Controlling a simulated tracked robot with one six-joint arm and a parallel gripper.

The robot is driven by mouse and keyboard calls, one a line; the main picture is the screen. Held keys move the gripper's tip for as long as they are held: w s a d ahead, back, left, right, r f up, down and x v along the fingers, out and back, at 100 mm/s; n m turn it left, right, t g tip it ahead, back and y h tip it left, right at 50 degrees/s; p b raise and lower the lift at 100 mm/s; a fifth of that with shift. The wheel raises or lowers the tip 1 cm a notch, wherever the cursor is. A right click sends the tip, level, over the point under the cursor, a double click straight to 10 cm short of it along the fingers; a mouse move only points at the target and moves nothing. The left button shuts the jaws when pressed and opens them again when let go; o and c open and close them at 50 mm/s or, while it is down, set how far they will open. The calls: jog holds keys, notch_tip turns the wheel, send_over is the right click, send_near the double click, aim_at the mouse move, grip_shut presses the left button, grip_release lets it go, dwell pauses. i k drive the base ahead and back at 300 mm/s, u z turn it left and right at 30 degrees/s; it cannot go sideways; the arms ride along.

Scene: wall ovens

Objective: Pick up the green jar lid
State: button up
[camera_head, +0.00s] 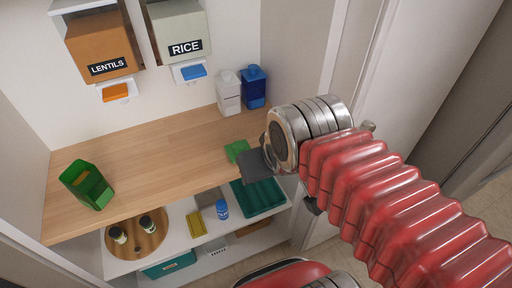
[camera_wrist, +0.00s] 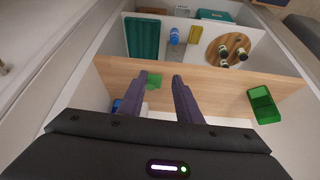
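The green jar lid (camera_head: 237,150) lies flat on the wooden shelf (camera_head: 160,150), near its right front part. My gripper (camera_head: 257,165) is beside the lid and partly covers its right side in the head view. In the wrist view my gripper (camera_wrist: 161,79) has two dark fingers spread apart with nothing held between them. The lid (camera_wrist: 154,81) shows just beside the left fingertip, which hides part of it. A gap or contact between finger and lid cannot be told.
White (camera_head: 229,93) and blue (camera_head: 254,87) bottles stand at the back right. LENTILS (camera_head: 103,47) and RICE (camera_head: 178,30) dispensers hang above. A lower shelf holds a round wooden tray (camera_head: 150,243), a blue bottle (camera_head: 222,209) and a green tray (camera_head: 262,199). The wooden shelf's middle is clear.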

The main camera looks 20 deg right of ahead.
aim_at(233, 149)
jog(key=z, duration=0.1)
jog(key=k, duration=1.3)
jog(key=u, duration=0.6)
jog(key=i, duration=1.05)
jog(key=u, duration=0.05)
